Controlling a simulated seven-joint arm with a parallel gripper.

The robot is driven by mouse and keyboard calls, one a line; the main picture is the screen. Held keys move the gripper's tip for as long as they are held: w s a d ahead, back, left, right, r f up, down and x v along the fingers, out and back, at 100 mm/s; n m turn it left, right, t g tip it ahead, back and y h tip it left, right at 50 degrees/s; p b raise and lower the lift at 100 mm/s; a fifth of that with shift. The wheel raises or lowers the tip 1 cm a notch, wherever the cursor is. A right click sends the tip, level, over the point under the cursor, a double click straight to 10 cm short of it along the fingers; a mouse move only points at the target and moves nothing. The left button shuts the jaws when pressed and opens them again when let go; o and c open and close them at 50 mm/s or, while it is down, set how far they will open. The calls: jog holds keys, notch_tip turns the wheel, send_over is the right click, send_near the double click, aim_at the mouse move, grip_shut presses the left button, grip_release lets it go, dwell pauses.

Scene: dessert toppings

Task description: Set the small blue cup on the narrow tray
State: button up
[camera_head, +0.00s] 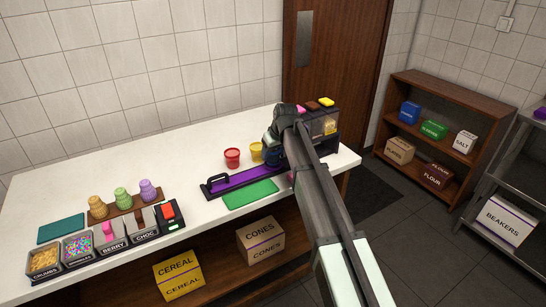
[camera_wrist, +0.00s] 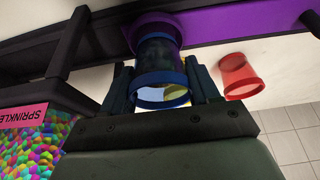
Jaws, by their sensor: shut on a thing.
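The small blue cup (camera_wrist: 160,78) is between the fingers of my gripper (camera_wrist: 163,88), with its rim towards the wrist camera. My gripper is shut on it. The narrow tray (camera_head: 240,178), purple with a black frame and end handle, lies on the white counter. In the wrist view the cup's far end overlaps the tray's purple surface (camera_wrist: 220,20); I cannot tell whether it touches. In the head view my gripper (camera_head: 273,150) is at the tray's right part, and my arm hides most of the cup.
A red cup (camera_head: 232,158) and a yellow cup (camera_head: 256,151) stand behind the tray. A green mat (camera_head: 250,194) lies in front. A topping dispenser (camera_head: 322,122) is at the right end. Topping bins (camera_head: 78,246) and cones (camera_head: 122,198) fill the left front.

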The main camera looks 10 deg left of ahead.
notch_tip(320, 180, up, 7)
jog(key=s+a+r+n, duration=0.15)
jog(key=s+a, duration=0.45)
jog(key=s, duration=0.7)
jog(key=shift+m, duration=0.75)
jog(key=shift+s+d+f, duration=0.4)
jog(key=shift+f, duration=1.45)
jog(key=shift+s+d+f, duration=0.35)
jog(key=shift+s+f, duration=0.05)
jog(key=shift+f, duration=1.4)
jog(key=shift+s+d+f, duration=0.4)
jog(key=shift+f, duration=1.45)
jog(key=shift+f, duration=0.15)
jog(key=o, duration=1.1)
